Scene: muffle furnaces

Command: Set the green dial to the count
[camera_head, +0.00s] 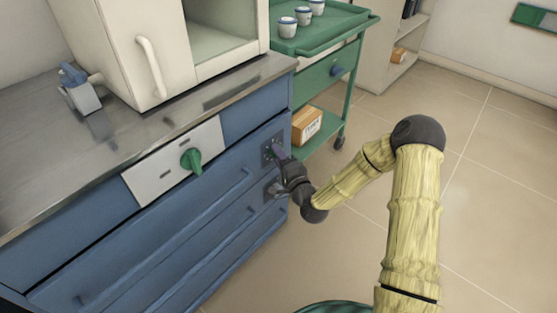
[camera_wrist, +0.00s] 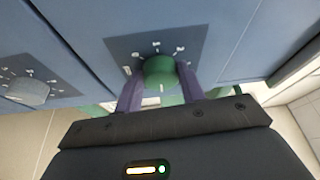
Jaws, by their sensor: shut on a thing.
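The green dial (camera_wrist: 160,71) is on a dark plate (camera_wrist: 122,48) with pale marks around it, on the blue cabinet front. My gripper (camera_wrist: 160,84) has its two purple fingers on either side of the dial, shut on it. A pale line shows on the dial's near face; the marks are too small to read. In the head view my gripper (camera_head: 277,153) is at the upper plate near the cabinet's right end and hides most of the dial. Three white cups with dark rims (camera_head: 287,27) are visible on the green cart (camera_head: 330,47); the top picture edge may cut off others.
A grey dial (camera_wrist: 28,90) on its own plate is beside the green one. A larger green knob (camera_head: 192,161) sits on a white panel (camera_head: 145,185). A cream furnace (camera_head: 115,50) stands on the counter. A cardboard box (camera_head: 307,124) is on the cart's lower shelf. Floor at right is clear.

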